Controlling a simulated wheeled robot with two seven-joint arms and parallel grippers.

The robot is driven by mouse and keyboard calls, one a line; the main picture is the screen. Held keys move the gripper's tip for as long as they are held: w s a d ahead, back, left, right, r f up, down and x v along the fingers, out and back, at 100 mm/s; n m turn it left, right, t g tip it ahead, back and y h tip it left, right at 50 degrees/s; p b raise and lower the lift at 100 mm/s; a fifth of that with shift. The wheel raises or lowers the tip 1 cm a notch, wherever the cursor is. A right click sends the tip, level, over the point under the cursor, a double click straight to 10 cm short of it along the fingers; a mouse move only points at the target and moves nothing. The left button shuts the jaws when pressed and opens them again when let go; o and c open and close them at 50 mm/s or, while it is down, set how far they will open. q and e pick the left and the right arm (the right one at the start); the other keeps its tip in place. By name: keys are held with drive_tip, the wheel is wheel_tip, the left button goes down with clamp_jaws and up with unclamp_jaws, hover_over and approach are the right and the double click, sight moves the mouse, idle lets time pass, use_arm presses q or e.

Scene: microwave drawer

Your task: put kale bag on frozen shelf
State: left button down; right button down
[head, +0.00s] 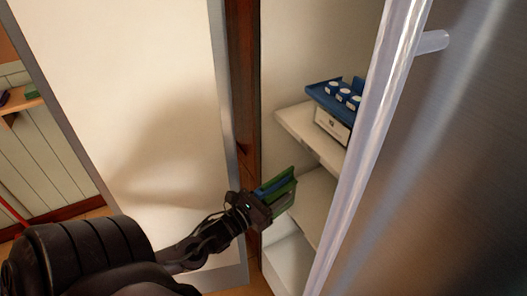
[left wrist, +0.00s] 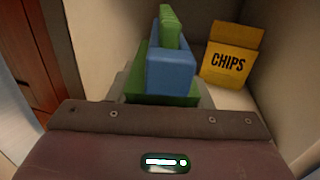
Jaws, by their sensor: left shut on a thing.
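My left gripper (head: 268,197) is shut on a green and blue package (head: 280,186), which I take to be the kale bag. No label on it can be read. The package also shows in the left wrist view (left wrist: 171,70), sticking out beyond the gripper. The gripper is at the opening of a white cabinet with shelves, level with a lower shelf (head: 316,196). I cannot tell whether the package touches the shelf. My right gripper is not in view.
A yellow CHIPS package (left wrist: 230,65) stands inside, right of the held package in the wrist view. A steel door (head: 450,180) with a long handle (head: 372,135) stands on the right.

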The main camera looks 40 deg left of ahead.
use_arm(q)
drive_tip(key=w+d+b, duration=0.1)
drive_tip(key=w+b, duration=0.1)
drive_tip(key=w, duration=0.2)
drive_tip(key=w+d+f+b, duration=0.1)
drive_tip(key=w+b, duration=0.1)
drive_tip(key=w, duration=0.2)
drive_tip(key=w+d+f+b, duration=0.1)
drive_tip(key=w+d+b, duration=0.1)
drive_tip(key=w, duration=0.1)
drive_tip(key=shift+w+b, duration=0.4)
drive_tip(key=shift+d+f, duration=0.1)
idle(0.4)
drive_tip(key=shift+f, duration=0.3)
drive_tip(key=c, duration=0.6)
unclamp_jaws()
drive_tip(key=shift+c, duration=0.2)
drive_tip(key=shift+f, duration=0.15)
